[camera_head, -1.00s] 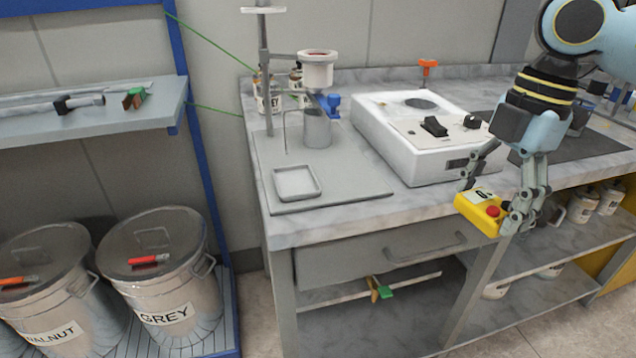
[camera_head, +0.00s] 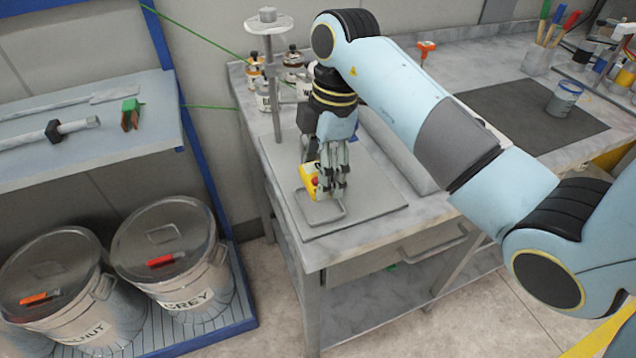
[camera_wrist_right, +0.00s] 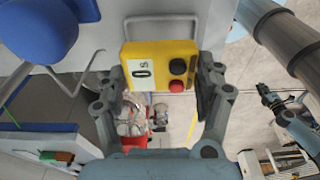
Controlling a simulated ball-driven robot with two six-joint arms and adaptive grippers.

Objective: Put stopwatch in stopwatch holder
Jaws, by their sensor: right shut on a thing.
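The yellow stopwatch (camera_head: 309,180), with a display and red and black buttons, is held by my right gripper (camera_head: 332,190). In the right wrist view the stopwatch (camera_wrist_right: 160,65) sits between the two fingers, its display reading 0 s and facing the camera. The small shallow square tray (camera_head: 328,219), which looks like the stopwatch holder, lies on the grey base plate. The gripper and stopwatch are over the tray's back part and hide some of it. I cannot tell whether the stopwatch touches it.
The viscosity stand's post (camera_head: 273,85) rises just behind my right gripper, with several bottles (camera_head: 263,95) behind. My right arm hides most of the white appliance. The grey base plate (camera_head: 375,195) is clear right of the tray. Lidded bins (camera_head: 170,260) stand at left.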

